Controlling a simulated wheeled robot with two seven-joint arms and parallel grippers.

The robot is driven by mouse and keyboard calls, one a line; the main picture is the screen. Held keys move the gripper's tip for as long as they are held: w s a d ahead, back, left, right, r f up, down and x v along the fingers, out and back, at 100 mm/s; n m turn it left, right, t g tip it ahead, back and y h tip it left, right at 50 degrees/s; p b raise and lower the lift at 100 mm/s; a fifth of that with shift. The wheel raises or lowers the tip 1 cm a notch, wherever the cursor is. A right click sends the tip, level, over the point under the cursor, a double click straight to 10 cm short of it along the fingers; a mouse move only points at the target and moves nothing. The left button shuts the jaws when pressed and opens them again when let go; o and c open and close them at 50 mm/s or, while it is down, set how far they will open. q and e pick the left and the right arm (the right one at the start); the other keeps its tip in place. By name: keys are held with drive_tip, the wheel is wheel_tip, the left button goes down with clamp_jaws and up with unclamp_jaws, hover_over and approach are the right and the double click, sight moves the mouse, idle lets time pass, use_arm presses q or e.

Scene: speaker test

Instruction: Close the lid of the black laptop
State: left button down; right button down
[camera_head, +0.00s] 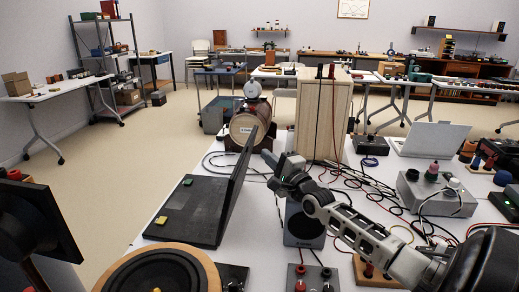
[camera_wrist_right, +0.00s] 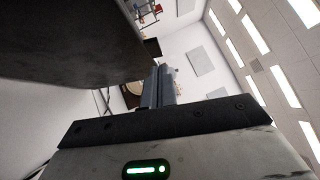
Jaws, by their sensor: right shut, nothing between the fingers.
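My right gripper (camera_head: 278,172) is shut and empty, to the right of the lid, on the lid's outer side. A gap shows between them in the head view. In the right wrist view the shut fingers (camera_wrist_right: 162,84) point ahead, and a large dark surface (camera_wrist_right: 70,45), probably the lid, fills the upper left. My left gripper is not in view.
A wooden barrel (camera_head: 243,128) and a tall wooden box (camera_head: 310,120) stand behind the laptop. A grey speaker box (camera_head: 303,222) stands below my right gripper. A round black speaker (camera_head: 160,272) lies in front. Cables and a grey control box (camera_head: 437,193) fill the right side.

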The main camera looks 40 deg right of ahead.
drive_tip(key=shift+x, duration=2.35)
